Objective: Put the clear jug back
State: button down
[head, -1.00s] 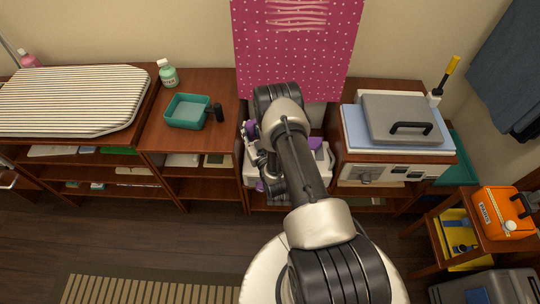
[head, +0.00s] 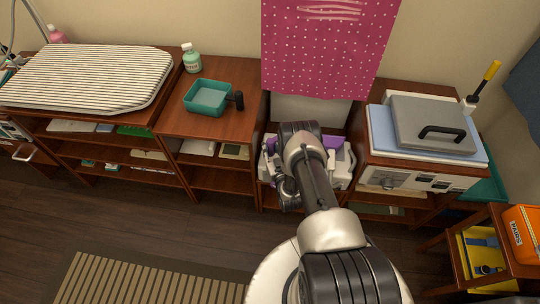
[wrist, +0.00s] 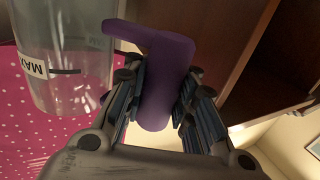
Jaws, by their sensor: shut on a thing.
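The clear jug (wrist: 65,50) shows at the left of the wrist view, with a white "MAX" label and a dark line on its wall. Its purple handle (wrist: 166,75) lies between the fingers of my gripper (wrist: 158,95), which is shut on it. The jug is cut off by the top of the wrist view, so its full outline is hidden. In the head view my arm covers most of the spot in front of the pink cloth, and I cannot make out the jug clearly there.
A white appliance with purple parts (head: 331,142) stands low behind my arm. The pink dotted cloth (head: 325,45) hangs above it. A teal tray (head: 209,108) and green bottle (head: 191,62) stand left, a grey-lidded box (head: 432,113) right. Wooden shelf walls are close to my gripper.

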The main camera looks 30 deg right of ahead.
jog(key=shift+f+b, duration=0.95)
jog(key=shift+f, duration=1.35)
jog(key=shift+f, duration=0.1)
jog(key=shift+f, duration=0.1)
jog(key=c, duration=1.3)
grip_release()
jog(key=s+a+p, duration=0.2)
jog(key=s+p, duration=0.2)
jog(key=s, duration=1.3)
jog(key=shift+s, duration=0.15)
jog(key=shift+a+f, duration=0.1)
jog(key=shift+f, duration=0.05)
